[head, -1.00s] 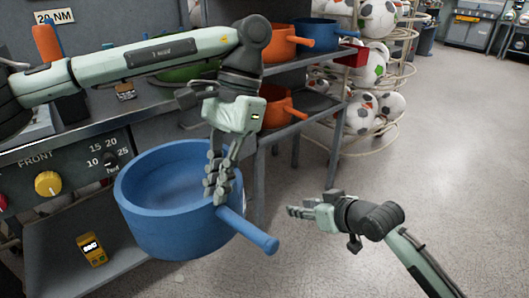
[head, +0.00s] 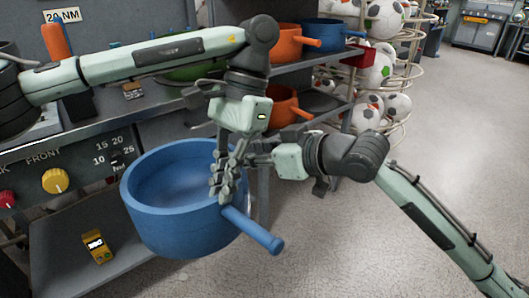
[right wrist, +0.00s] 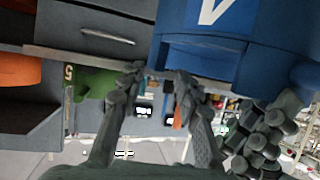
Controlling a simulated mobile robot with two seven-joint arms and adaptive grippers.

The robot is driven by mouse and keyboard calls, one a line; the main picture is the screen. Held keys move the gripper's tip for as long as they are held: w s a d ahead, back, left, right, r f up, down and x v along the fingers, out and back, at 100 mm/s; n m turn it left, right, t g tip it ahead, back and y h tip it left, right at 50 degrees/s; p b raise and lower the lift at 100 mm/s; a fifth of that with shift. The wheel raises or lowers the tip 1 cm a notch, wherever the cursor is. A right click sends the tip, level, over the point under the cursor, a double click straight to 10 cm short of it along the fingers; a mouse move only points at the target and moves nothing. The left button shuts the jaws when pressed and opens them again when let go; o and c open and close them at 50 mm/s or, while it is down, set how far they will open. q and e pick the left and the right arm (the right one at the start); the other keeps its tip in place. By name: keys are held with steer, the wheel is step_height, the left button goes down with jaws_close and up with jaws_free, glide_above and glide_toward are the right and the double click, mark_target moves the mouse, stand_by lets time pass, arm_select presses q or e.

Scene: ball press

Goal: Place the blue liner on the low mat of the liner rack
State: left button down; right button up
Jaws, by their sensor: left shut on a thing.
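The blue liner (head: 175,222) is a round open pan with a straight handle pointing to the lower right. My left gripper (head: 224,182) is shut on its rim beside the handle and holds it in front of the bench. My right gripper (head: 252,152) is close beside the left one, near the rim; its fingers are apart and empty in the right wrist view (right wrist: 163,82), where the liner (right wrist: 205,62) shows behind and above them. The liner rack (head: 340,63) stands behind. A dark flat patch (head: 318,102) on its lower shelf may be the low mat; I cannot tell surely.
Orange liners (head: 288,40) and another blue liner (head: 335,30) are on the rack. A green liner (head: 190,72) sits on the bench behind my left arm. A ball stand (head: 385,70) is right of the rack. The floor (head: 450,130) at right is clear.

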mark_target(227, 152)
steer(key=x, duration=0.6)
steer(key=shift+f, duration=0.1)
steer(key=c, duration=0.7)
steer(key=shift+a, duration=0.1)
jaws_close()
steer(key=shift+s+a, duration=0.1)
arm_select(q)
steer(key=c, duration=1.8)
jaws_free()
steer(key=shift+w, duration=0.1)
steer(key=shift+o, duration=1)
